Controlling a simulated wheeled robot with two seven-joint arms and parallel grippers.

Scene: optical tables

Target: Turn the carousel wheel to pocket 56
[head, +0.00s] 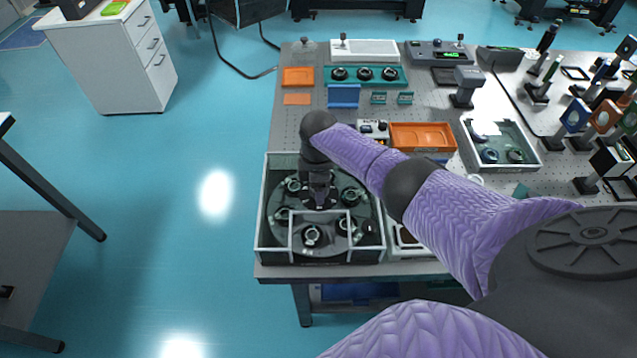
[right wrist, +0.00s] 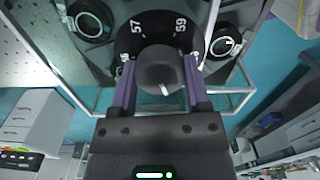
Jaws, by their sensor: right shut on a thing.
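The carousel wheel (head: 331,251) is a dark disc with several round pockets around its rim, inside a clear-walled case (head: 262,225) at the table's near left corner. My right gripper (head: 319,198) reaches down over its middle. In the right wrist view my right gripper (right wrist: 160,72) is shut on the dark central knob (right wrist: 158,65), which has a white mark. The numbers 57 (right wrist: 136,26) and 59 (right wrist: 181,24) show on the hub around the knob; other numbers are partly hidden by the fingers. My left gripper is not in view.
A white frame (head: 291,232) stands at the near side of the case. An orange tray (head: 422,136), a clear bin (head: 500,150) and a teal rack of lenses (head: 365,76) lie farther back. Optics on posts crowd the right side.

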